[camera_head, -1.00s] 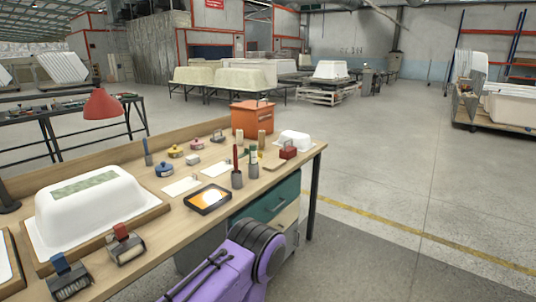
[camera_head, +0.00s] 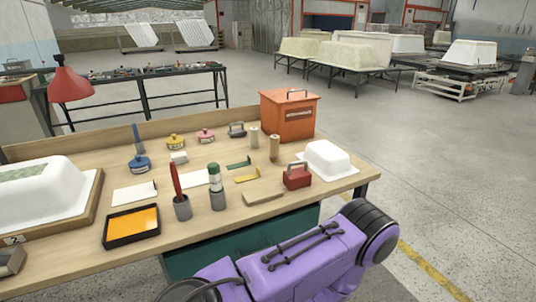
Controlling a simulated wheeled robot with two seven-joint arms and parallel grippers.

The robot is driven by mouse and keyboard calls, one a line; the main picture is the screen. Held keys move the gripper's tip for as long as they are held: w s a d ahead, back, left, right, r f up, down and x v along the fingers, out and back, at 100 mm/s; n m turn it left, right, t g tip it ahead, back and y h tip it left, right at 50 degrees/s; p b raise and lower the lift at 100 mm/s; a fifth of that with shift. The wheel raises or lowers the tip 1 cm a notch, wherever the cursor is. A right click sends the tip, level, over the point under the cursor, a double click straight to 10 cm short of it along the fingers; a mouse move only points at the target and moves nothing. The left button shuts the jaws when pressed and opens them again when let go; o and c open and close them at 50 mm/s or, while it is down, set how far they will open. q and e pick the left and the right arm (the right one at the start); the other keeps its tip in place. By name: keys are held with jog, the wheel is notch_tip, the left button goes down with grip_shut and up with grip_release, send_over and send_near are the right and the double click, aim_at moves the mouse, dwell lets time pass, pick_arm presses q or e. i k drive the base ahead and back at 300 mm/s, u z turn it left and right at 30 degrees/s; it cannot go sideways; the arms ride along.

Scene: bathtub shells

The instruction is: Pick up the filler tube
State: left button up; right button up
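A white tube with a green cap (camera_head: 214,179) stands upright in a grey cup (camera_head: 217,201) on the workbench; it looks like the filler tube, though I read no label. Beside it on the left, a red stick-like item (camera_head: 175,180) leans slightly in another grey cup (camera_head: 182,209). Neither of my grippers is in view. A purple link of my own arm crosses the lower right, in front of the bench and apart from the tube.
On the wooden workbench (camera_head: 75,258) are an orange box (camera_head: 288,120), a small white tub (camera_head: 326,160), a red block with handle (camera_head: 297,178), a tray with orange content (camera_head: 131,226) and a large white tub shell (camera_head: 40,200). Open floor lies right of the bench.

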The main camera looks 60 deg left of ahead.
aim_at(213, 172)
jog(key=i, duration=0.8)
jog(key=u, duration=2.8)
